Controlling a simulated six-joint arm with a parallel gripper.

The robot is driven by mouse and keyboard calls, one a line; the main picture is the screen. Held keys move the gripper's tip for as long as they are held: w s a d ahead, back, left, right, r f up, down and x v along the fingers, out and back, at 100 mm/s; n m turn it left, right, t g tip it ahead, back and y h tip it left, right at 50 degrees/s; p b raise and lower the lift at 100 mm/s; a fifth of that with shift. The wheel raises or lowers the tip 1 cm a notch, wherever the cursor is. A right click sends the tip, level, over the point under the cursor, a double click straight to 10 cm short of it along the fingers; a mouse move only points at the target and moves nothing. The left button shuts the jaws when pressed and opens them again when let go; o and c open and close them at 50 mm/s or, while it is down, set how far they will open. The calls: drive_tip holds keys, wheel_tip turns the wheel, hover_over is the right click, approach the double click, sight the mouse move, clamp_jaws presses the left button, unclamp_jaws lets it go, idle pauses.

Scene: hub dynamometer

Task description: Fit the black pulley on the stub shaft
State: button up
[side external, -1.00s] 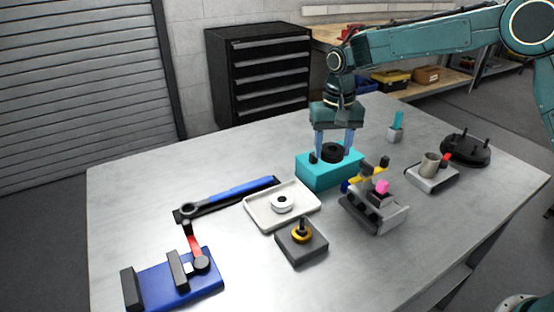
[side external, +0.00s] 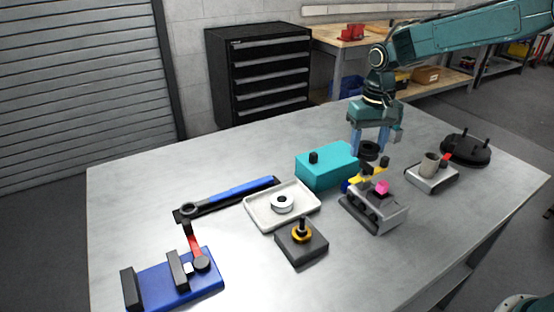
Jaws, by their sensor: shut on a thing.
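My gripper (side external: 370,150) is shut on the black pulley (side external: 369,151), a dark ring between its two blue fingers. It holds the pulley in the air, to the right of the teal block (side external: 325,170) and above the back of a grey fixture in the picture. The teal block has a short black stub (side external: 313,158) on top. A dark square base (side external: 301,251) at front centre carries an upright black post (side external: 302,223) with a gold ring around its foot. I cannot tell which of these is the stub shaft.
The grey fixture (side external: 375,212) with pink and yellow parts stands below the gripper. A white tray (side external: 254,217) holds a white ring (side external: 281,203). A blue-handled wrench (side external: 230,195), a blue vise (side external: 175,285), a grey block with a cup (side external: 432,176) and a black disc (side external: 466,150) stand around.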

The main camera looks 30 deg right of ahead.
drive_tip(key=a+f+n, duration=0.1)
drive_tip(key=a+n, duration=0.1)
drive_tip(key=a, duration=0.8)
drive_tip(key=n, duration=0.3)
hover_over(303, 217)
wheel_tip(303, 217, down, 2)
drive_tip(key=shift+w, duration=0.1)
drive_tip(key=shift+f, duration=0.1)
drive_tip(key=shift+f, duration=2.75)
drive_tip(key=shift+f, duration=0.65)
drive_tip(key=o, duration=0.6)
drive_tip(key=shift+o, duration=0.2)
